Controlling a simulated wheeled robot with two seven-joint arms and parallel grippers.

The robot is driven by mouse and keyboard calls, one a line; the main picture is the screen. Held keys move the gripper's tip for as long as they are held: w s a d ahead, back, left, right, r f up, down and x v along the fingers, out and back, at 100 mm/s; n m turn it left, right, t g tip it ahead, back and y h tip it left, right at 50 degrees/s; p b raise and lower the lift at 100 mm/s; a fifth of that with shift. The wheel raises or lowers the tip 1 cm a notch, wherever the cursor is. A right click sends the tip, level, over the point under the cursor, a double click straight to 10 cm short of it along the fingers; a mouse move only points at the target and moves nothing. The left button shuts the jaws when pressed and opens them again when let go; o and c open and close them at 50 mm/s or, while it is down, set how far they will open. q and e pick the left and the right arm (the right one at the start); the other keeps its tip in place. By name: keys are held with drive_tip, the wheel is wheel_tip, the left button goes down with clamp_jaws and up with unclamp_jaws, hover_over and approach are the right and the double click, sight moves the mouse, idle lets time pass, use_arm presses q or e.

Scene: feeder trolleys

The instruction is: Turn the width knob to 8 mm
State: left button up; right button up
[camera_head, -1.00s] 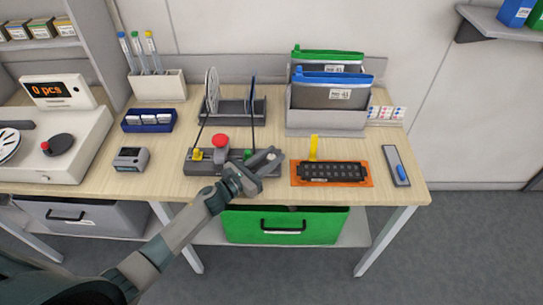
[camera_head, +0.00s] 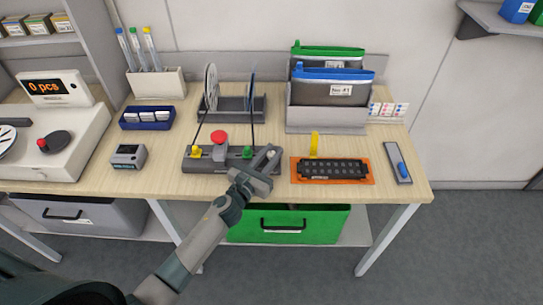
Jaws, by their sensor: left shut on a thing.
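The grey splicing device (camera_head: 204,164) stands near the front of the table, with a yellow part at its left, a red mushroom button (camera_head: 219,138) and a green part toward its right. My left gripper (camera_head: 271,156) is at the right end of this device. It is shut on a small light-coloured knob (camera_head: 270,154), mostly hidden between the fingers. No scale or mm mark by the knob can be read. My right gripper is not in view.
An orange tray with a black slotted block (camera_head: 334,169) lies close to the right of the gripper. Behind the device stands a reel holder (camera_head: 232,108). A small grey meter (camera_head: 128,156) sits to the left. A green drawer (camera_head: 325,228) is below the table edge.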

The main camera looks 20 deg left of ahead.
use_arm(q)
drive_tip(key=n+y+b, duration=0.1)
drive_tip(key=n+y, duration=0.1)
drive_tip(key=y, duration=0.1)
drive_tip(key=n+y+b, duration=0.2)
drive_tip(key=y, duration=0.1)
drive_tip(key=shift+f, duration=0.2)
drive_tip(key=shift+r+n+y+b, duration=0.1)
drive_tip(key=shift+n+y+b, duration=0.85)
drive_tip(key=shift+y, duration=0.65)
drive_tip(key=o, duration=0.7)
drive_tip(key=shift+r, duration=0.1)
drive_tip(key=shift+s, duration=0.1)
